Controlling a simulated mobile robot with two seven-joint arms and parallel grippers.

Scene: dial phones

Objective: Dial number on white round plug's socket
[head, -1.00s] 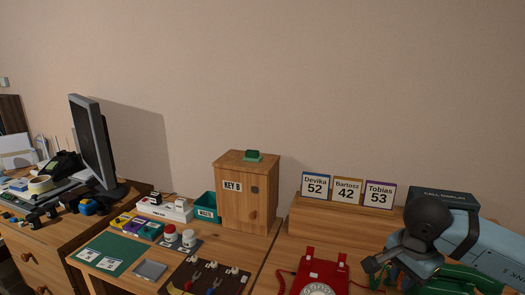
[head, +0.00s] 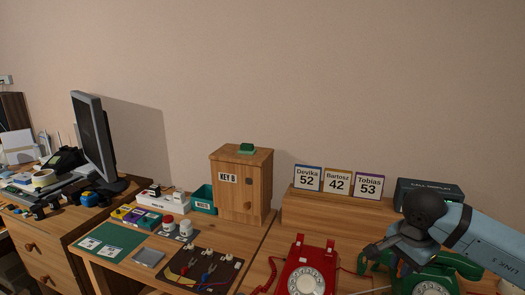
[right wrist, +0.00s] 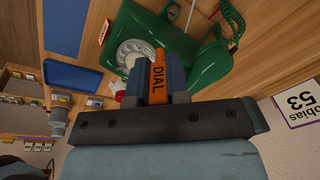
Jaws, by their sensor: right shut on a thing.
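My right gripper (head: 368,258) is shut on an orange stick marked DIAL (right wrist: 157,78), which shows between the fingers in the right wrist view. The gripper is by the green dial phone (head: 440,272); its pale dial (right wrist: 133,54) shows just past the fingers. I cannot tell whether the stick touches it. A red dial phone (head: 310,268) stands to the left. Cards read Devika 52 (head: 308,178), Bartosz 42 (head: 338,183) and Tobias 53 (head: 369,186). A white power strip (head: 163,202) stands at the back left; its plugs are too small to tell apart. My left gripper is out of view.
A wooden KEY B cabinet (head: 228,200) and a dark CALL DISPLAY box (head: 425,187) stand at the back. A brown board (head: 190,282) with pliers, a green mat (head: 108,242) and a teal waste bin (head: 204,197) are on the left. My right arm covers part of the green phone.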

